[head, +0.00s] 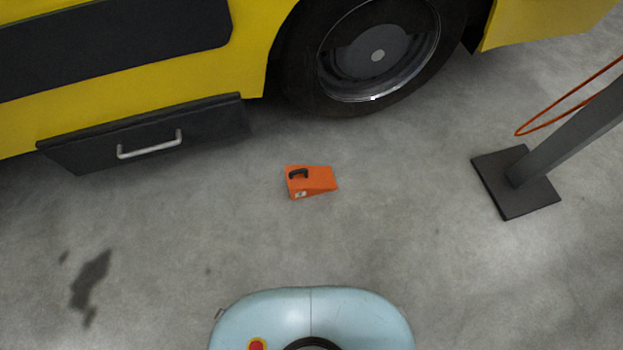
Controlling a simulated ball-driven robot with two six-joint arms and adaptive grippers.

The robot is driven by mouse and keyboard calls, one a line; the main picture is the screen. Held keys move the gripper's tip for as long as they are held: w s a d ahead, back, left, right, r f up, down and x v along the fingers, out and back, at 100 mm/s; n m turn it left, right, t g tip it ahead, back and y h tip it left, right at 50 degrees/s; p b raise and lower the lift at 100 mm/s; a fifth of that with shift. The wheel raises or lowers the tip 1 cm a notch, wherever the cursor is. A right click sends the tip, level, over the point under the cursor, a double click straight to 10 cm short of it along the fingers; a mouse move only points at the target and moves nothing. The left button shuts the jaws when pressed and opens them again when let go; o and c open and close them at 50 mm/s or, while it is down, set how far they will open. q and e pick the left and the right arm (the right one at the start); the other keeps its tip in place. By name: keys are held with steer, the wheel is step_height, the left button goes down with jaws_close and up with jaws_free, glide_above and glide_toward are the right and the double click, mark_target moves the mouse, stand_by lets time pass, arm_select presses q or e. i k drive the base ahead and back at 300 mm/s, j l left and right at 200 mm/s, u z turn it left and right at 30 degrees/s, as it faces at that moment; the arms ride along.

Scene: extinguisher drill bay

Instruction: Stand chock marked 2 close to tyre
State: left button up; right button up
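An orange wedge-shaped chock (318,180) with a black handle lies on the grey floor in the middle of the head view. A small pale label shows on its near side, too small to read. The black tyre (303,75) of the yellow vehicle is at the top, beyond the chock. A strip of bare floor separates the chock from the tyre. Neither of my grippers shows in this view.
The yellow vehicle (180,95) fills the top, with a dark step panel (85,150) and a silver handle at left. A grey post on a dark square base (510,205) stands at right, with an orange hose loop (545,122). The floor around the chock is clear.

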mark_target(302, 181)
steer(key=i+j+z, duration=0.1)
steer(key=z, duration=0.3)
steer(key=j+z, duration=0.15)
steer(key=z, duration=0.25)
steer(key=i+j+z, duration=0.1)
steer(key=z, duration=0.3)
steer(key=j, duration=0.1)
